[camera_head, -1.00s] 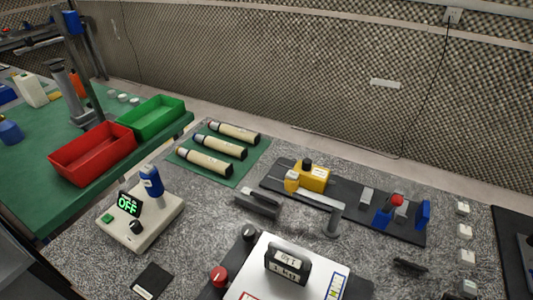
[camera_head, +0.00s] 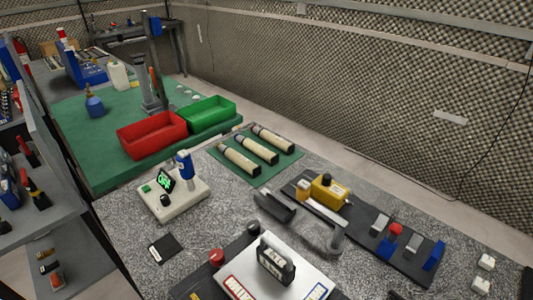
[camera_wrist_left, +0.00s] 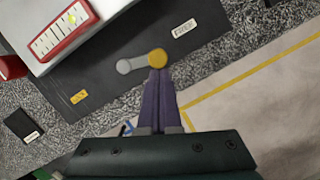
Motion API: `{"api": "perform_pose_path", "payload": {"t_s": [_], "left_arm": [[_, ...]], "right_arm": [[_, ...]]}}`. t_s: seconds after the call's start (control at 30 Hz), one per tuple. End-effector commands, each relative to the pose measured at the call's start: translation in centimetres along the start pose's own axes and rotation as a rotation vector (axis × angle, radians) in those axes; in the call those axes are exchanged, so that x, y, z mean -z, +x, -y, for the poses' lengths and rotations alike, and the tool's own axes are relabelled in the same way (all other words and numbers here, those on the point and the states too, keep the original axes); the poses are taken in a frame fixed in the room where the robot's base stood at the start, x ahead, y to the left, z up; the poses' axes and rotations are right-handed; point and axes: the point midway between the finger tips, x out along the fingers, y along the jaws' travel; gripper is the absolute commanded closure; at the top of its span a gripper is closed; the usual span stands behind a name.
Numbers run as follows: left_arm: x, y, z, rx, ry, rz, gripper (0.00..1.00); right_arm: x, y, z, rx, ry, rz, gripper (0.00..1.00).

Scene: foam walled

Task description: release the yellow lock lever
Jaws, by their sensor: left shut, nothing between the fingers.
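In the left wrist view, a grey lever (camera_wrist_left: 136,63) with a round yellow knob (camera_wrist_left: 158,58) at its end lies on a dark plate (camera_wrist_left: 210,57). The lever points right from its grey pivot. A white FREE label (camera_wrist_left: 184,27) is above and right of the knob, and a small yellow label (camera_wrist_left: 79,97) is at lower left. My left gripper (camera_wrist_left: 158,73) is shut and empty, its purple fingertips right at the knob's lower edge; I cannot tell whether they touch. The head view shows neither gripper, and I cannot make out this lever there.
In the head view, a white panel (camera_head: 245,281) with a dark handled block (camera_head: 275,262) stands at the front. A yellow block (camera_head: 329,190) sits on a black rail behind it. A control box (camera_head: 185,203) reads OFF. Red (camera_head: 152,135) and green (camera_head: 207,112) bins stand farther back.

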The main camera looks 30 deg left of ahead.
Motion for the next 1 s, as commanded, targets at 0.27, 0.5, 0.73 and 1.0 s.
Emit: {"api": "perform_pose_path", "payload": {"t_s": [0.27,0.5,0.73,1.0], "left_arm": [[-0.04,-0.02,-0.11,-0.027,-0.106,0.000,1.00],[-0.05,-0.01,-0.16,-0.027,-0.101,0.000,1.00],[-0.04,0.00,-0.16,-0.026,-0.100,0.000,1.00],[-0.03,0.01,-0.14,-0.026,-0.100,0.000,1.00]], "right_arm": [[0.08,-0.21,0.04,0.001,0.001,0.000,0.50],[0.12,-0.25,0.09,0.003,0.002,-0.001,0.50],[0.12,-0.25,0.10,0.003,0.002,-0.001,0.50],[0.13,-0.25,0.10,0.003,0.002,-0.001,0.50]]}}
